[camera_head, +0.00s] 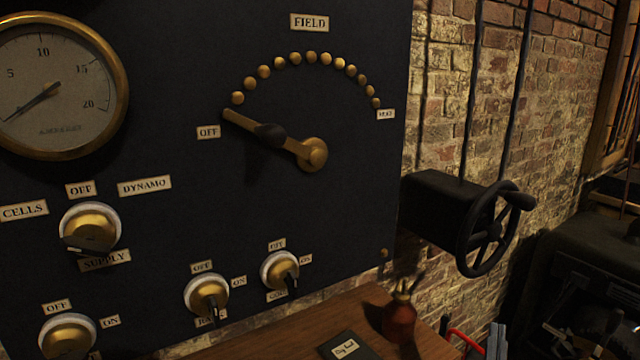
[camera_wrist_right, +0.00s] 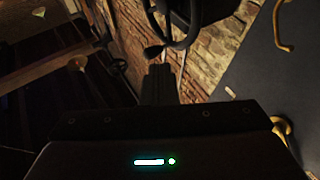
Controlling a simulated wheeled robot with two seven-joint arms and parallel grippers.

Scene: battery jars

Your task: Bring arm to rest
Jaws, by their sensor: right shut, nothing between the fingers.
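The brass field arm (camera_head: 268,135) with its dark knob sits on the black panel. Its pivot is at the right and its tip points up-left, beside the OFF label (camera_head: 208,132) and below the lowest left stud. My right gripper (camera_head: 497,338) shows only as a small grey piece at the bottom edge of the head view, well below and right of the field arm and apart from it. In the right wrist view its fingers (camera_wrist_right: 158,84) are together and empty, pointing toward the handwheel (camera_wrist_right: 178,22). My left gripper is out of view.
A black handwheel (camera_head: 490,230) on a box juts from the brick wall right of the panel. A wooden shelf (camera_head: 290,335) below holds a reddish jar (camera_head: 398,318) and a dark booklet (camera_head: 350,345). Several brass switches and a round gauge (camera_head: 55,85) are on the panel.

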